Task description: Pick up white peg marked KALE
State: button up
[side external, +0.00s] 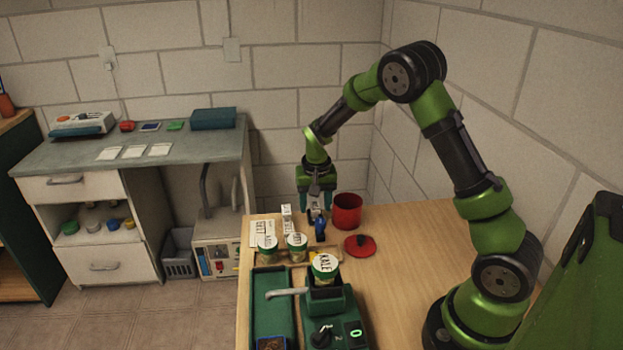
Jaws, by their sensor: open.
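A white upright piece (286,217) with small dark marks stands at the back left of the wooden table; it looks like a peg, but its lettering is too small to read. A jar (324,267) with a white top reads KALE and sits on a green device. My gripper (316,212) is open and points down at the back of the table, to the right of the white upright piece and apart from it. A small blue object (320,228) is just below my fingertips; I cannot tell whether they touch it.
A red pot (347,211) stands close right of my gripper, with a red lid (360,245) in front. Two white-topped jars (267,248) (297,247) and a white card (262,231) are at left. A green tray (262,308) lies in front. The table's right side is clear.

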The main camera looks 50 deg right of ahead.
jog(key=shift+f, duration=0.1)
jog(key=shift+c, duration=0.3)
grip_shut()
